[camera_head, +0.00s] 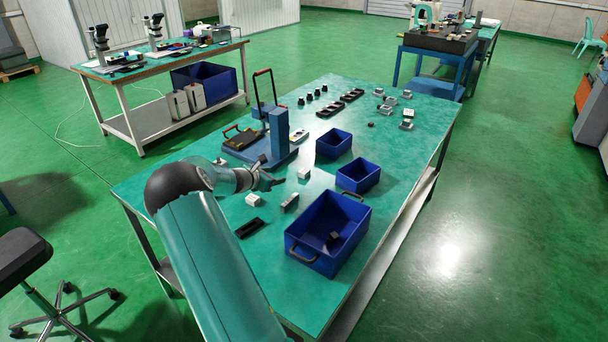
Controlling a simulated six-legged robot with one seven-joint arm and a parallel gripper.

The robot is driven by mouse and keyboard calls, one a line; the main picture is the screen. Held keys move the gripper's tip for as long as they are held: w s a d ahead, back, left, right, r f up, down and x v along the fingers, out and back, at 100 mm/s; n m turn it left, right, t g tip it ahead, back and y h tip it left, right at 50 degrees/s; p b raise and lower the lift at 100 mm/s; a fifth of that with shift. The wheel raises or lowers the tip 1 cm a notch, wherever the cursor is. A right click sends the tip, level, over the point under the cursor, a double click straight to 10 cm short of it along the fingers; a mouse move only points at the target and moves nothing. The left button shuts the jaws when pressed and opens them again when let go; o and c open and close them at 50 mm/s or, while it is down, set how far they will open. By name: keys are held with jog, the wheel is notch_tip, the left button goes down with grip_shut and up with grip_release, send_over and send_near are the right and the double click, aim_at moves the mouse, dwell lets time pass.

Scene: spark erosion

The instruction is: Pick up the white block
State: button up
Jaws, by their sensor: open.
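A small white block (304,174) lies on the green tabletop (215,145), just right of my gripper. A second whitish block (254,200) lies below and left of my gripper. A grey, longer block (290,203) lies between these and the large blue bin. My gripper (274,174) is open and appears empty, its dark fingers pointing right toward the first white block. It looks apart from the blocks, but its height above the table is hard to tell.
A blue press-like stand (278,135) with a red-handled frame rises behind my gripper. A large blue bin (328,232) and two smaller blue bins (358,175) (334,144) stand to the right. A black tray (250,228) lies nearer. Small dark parts (310,97) sit farther back.

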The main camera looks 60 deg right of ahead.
jog(key=d+f+n, duration=0.1)
jog(key=s+d+f+n, duration=0.1)
jog(key=d+f, duration=0.1)
send_near(302, 173)
jog(key=x, duration=0.3)
jog(key=shift+w+d+f, duration=0.15)
jog(key=shift+w+f, duration=0.05)
jog(key=shift+f, duration=0.05)
jog(key=x, duration=0.4)
jog(key=shift+s+d+f, duration=0.1)
jog(key=shift+s+d, duration=0.1)
jog(key=shift+d, duration=0.05)
jog(key=shift+d+f+h, duration=0.15)
jog(key=shift+d+h, duration=0.15)
jog(key=shift+d, duration=0.3)
jog(key=shift+c, duration=0.5)
jog(key=c, duration=1.1)
